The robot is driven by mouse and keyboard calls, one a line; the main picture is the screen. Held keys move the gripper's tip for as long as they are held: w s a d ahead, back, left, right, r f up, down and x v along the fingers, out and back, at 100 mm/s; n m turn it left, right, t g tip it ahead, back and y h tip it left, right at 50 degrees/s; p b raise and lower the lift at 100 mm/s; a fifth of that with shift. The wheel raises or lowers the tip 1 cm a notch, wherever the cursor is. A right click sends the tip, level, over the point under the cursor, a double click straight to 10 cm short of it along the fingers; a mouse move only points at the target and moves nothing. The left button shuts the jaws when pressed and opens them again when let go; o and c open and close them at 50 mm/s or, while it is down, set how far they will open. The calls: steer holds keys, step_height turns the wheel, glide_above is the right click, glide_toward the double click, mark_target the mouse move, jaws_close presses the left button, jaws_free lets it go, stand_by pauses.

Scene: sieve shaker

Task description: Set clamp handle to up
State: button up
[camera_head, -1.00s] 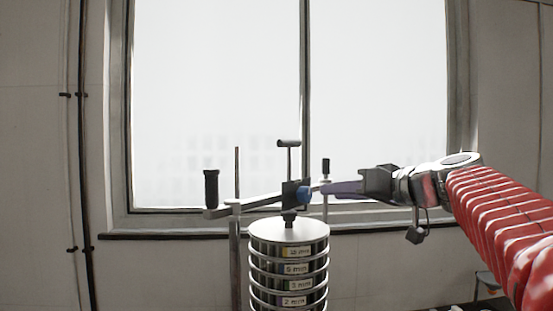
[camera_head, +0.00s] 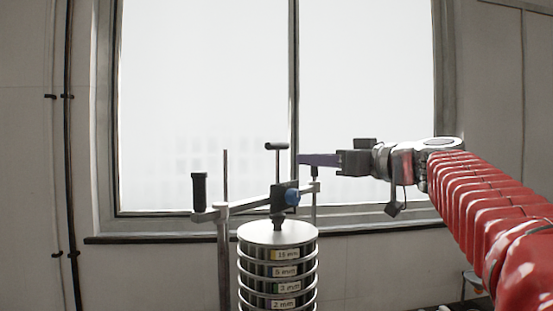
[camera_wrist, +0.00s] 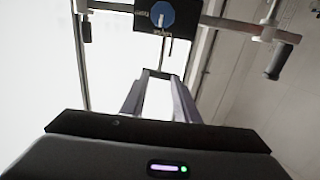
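The sieve shaker's stack of sieves (camera_head: 278,268) stands upright below a crossbar (camera_head: 242,203). On the crossbar sits a dark clamp block (camera_head: 280,207) with a round blue knob (camera_head: 292,197); both also show in the wrist view, the knob at the top (camera_wrist: 160,14). A T-shaped handle (camera_head: 277,147) stands upright above the block. Which part is the clamp handle I cannot tell for sure. My gripper (camera_head: 302,159) is open, its purple fingers pointing left, above and right of the knob. In the wrist view the T-handle's bar (camera_wrist: 158,73) appears beyond and between my fingertips (camera_wrist: 160,85); nothing is held.
A black grip (camera_head: 199,190) stands at the crossbar's left end and a smaller black knob (camera_head: 315,172) at its right, just below my fingers. Two upright rods flank the sieves. A window (camera_head: 220,100) with a sill is behind. Space above is clear.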

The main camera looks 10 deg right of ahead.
mark_target(278, 157)
steer(key=x, duration=1.2)
steer(key=shift+w+a, duration=0.1)
steer(key=shift+w, duration=0.1)
jaws_close()
stand_by(0.4)
